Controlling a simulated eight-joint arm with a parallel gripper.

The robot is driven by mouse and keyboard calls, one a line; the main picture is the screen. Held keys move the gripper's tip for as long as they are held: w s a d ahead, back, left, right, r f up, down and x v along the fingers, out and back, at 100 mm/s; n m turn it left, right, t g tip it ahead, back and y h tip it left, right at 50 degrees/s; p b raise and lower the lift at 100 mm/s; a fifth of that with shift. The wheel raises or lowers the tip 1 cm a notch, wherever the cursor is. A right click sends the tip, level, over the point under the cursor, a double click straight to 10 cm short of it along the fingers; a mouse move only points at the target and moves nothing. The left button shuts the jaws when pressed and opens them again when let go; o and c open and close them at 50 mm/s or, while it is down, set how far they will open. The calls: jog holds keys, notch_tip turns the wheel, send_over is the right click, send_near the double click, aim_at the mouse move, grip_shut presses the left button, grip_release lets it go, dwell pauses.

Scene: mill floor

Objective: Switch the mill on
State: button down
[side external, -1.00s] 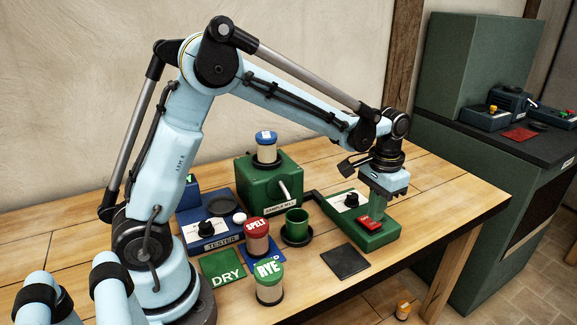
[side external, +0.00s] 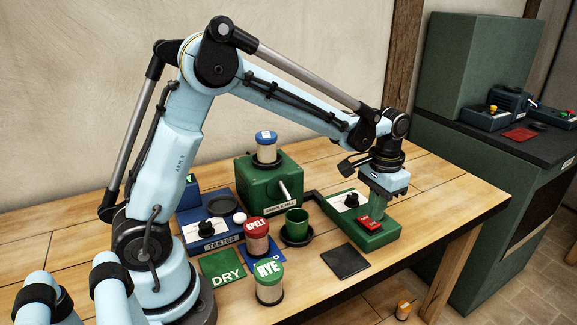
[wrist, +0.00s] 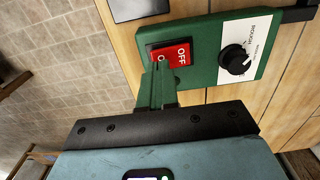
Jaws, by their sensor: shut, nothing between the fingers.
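In the side view my gripper (side external: 376,208) points down just over the rocker; contact cannot be told.
A dark square plate (side external: 345,261) lies in front of the control box. Spelt (side external: 257,238) and rye (side external: 269,282) jars, a green cup (side external: 297,223) and a blue tester (side external: 207,227) stand to the left. The table's right edge is close by.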

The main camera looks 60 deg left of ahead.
aim_at(373, 224)
jog(key=shift+f, duration=0.95)
dwell(1.1)
jog(key=shift+r, duration=3.55)
